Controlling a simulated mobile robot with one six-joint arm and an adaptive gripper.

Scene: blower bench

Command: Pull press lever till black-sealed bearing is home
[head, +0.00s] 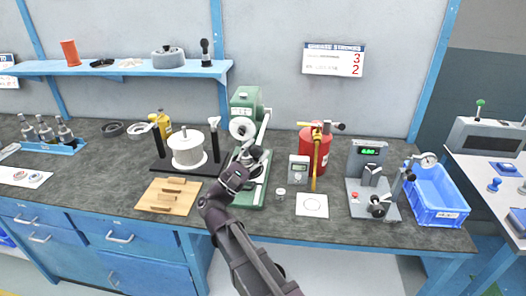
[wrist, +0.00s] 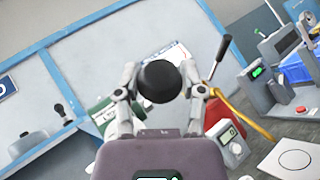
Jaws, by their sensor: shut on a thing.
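The green press (head: 245,103) stands on the bench behind my gripper, on a green base (head: 254,193). Its pale lever (head: 264,128) slants down from the hub toward my gripper (head: 252,156). In the wrist view my gripper (wrist: 163,90) is shut around the lever's black ball knob (wrist: 159,82), a finger on each side. Part of the green press (wrist: 103,112) shows behind the left finger. The black-sealed bearing cannot be made out; my gripper and arm cover the lower front of the press.
A white cylinder (head: 187,150) on a black stand is left of the press, behind a wooden board (head: 168,196). A red canister (head: 314,150), a small meter (head: 299,168) and a grey gauge fixture (head: 366,160) stand to the right, beside a blue crate (head: 440,205).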

